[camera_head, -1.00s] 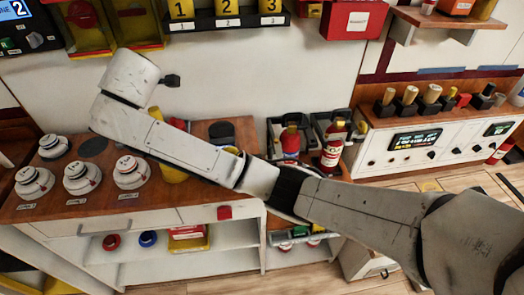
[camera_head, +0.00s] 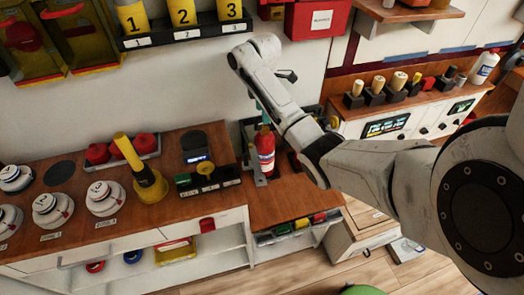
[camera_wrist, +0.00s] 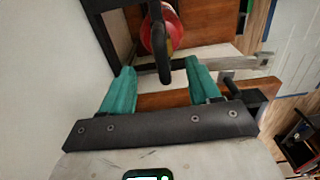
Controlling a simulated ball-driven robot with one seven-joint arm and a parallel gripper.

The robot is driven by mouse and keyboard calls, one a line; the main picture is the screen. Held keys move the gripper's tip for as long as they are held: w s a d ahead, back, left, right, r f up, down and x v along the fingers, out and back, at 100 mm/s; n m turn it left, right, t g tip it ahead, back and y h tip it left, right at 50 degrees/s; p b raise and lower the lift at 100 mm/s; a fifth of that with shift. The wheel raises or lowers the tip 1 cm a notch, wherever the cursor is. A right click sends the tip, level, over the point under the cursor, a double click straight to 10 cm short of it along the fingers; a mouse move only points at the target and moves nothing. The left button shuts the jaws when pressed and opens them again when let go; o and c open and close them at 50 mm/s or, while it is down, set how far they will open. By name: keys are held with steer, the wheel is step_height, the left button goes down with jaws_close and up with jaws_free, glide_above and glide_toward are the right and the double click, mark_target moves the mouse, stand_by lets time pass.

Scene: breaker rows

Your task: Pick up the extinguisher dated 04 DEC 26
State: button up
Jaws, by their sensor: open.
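A red extinguisher (camera_head: 265,152) with a pale label band stands upright in a dark holder on the wooden counter, in the head view. Its date cannot be read. My gripper (camera_head: 266,114) is just above its top, mostly hidden by my arm; a teal finger shows. In the wrist view my gripper (camera_wrist: 163,75) is open, its two teal fingers apart. The black handle or hose of a red extinguisher (camera_wrist: 172,25) reaches between them. I cannot tell whether a finger touches it. The second holder's place is hidden by my arm.
A wooden counter (camera_head: 285,205) lies below the holder. A yellow cone-shaped object (camera_head: 148,183) and white dials (camera_head: 104,198) stand to the left. A wall shelf with numbered yellow canisters (camera_head: 183,10) and a red box (camera_head: 318,18) are above. A control panel (camera_head: 390,124) is at the right.

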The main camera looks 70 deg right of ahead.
mark_target(265, 126)
steer(key=shift+s+d+f, duration=0.15)
steer(key=shift+s+f, duration=0.05)
steer(key=shift+s+f+p, duration=0.1)
steer(key=shift+f+p, duration=0.7)
steer(key=shift+f, duration=2.65)
jaws_close()
steer(key=shift+r, duration=0.2)
